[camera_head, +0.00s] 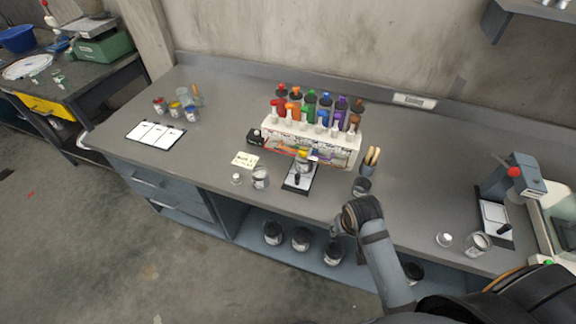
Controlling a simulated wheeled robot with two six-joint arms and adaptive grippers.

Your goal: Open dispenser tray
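The dispenser (335,150) is a white, paint-streaked rack on the grey workbench, with several coloured bottles and nozzles on top. A small dark tray (292,186) projects from its front at the middle. My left gripper is not in view.
A glass jar (260,178) and a white lid (237,180) stand left of the tray. A dark jar (361,186) and a cup of wooden sticks (368,166) stand near my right arm. The bench's left-centre is fairly clear.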

